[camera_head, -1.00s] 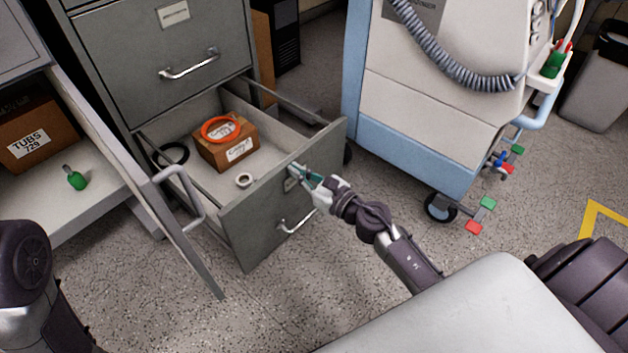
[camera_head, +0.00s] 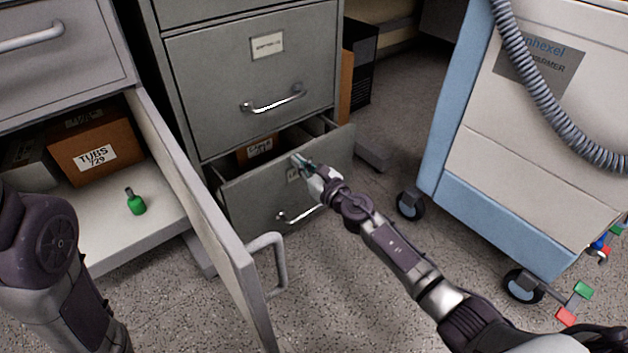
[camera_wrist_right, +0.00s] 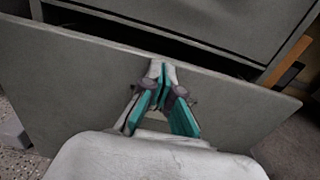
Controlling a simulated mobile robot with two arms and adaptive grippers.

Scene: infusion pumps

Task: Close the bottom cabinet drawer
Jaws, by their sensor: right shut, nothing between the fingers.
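The bottom cabinet drawer (camera_head: 270,200) is grey with a silver handle (camera_head: 300,213) and sticks out a short way from the filing cabinet. A gap shows above its front, with part of a brown box (camera_head: 262,148) inside. My right gripper (camera_head: 302,165) is shut and empty, its tips at the upper part of the drawer front near the label. In the right wrist view the shut fingers (camera_wrist_right: 162,75) lie against the drawer front (camera_wrist_right: 75,85) near its top edge. Of my left arm, a link shows at the left edge; its gripper is out of view.
A wheeled warmer (camera_head: 530,170) stands on the right, with bare floor between.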

